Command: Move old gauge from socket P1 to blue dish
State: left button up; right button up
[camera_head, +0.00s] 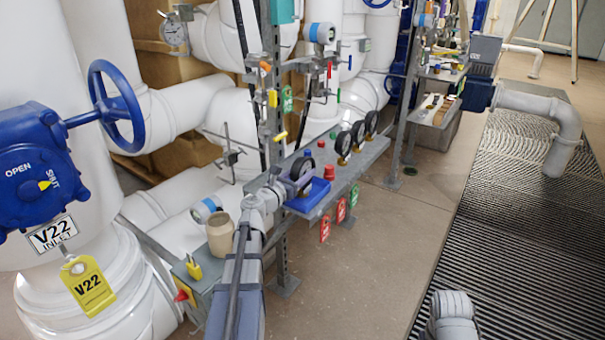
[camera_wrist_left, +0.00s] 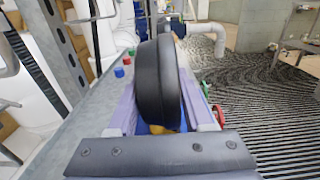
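The old gauge (camera_head: 302,170) is a dark round gauge at the near end of the grey bench, directly over the blue dish (camera_head: 316,194). In the left wrist view the gauge (camera_wrist_left: 158,80) stands edge-on between the two fingers, with a bit of brass at its lower end. My left gripper (camera_head: 290,183) is closed around it; its fingers lie along both sides. The blue dish shows just under the gauge in that view; whether the gauge touches it I cannot tell. Socket P1 cannot be picked out by label. My right gripper is out of the picture.
Three dark gauges (camera_head: 358,134) stand in a row farther along the bench (camera_head: 372,152). Red and green tags (camera_head: 341,209) hang from its front edge. A beige cup (camera_head: 220,236) stands left of my left arm. The floor (camera_head: 365,265) to the right is clear.

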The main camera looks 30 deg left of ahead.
pick_arm(q)
jog(key=o, duration=0.3)
jog(key=shift+r, duration=0.25)
jog(key=s, duration=0.8)
jog(key=s+a, duration=0.1)
jog(key=s, duration=0.3)
jog(key=shift+f, duration=0.1)
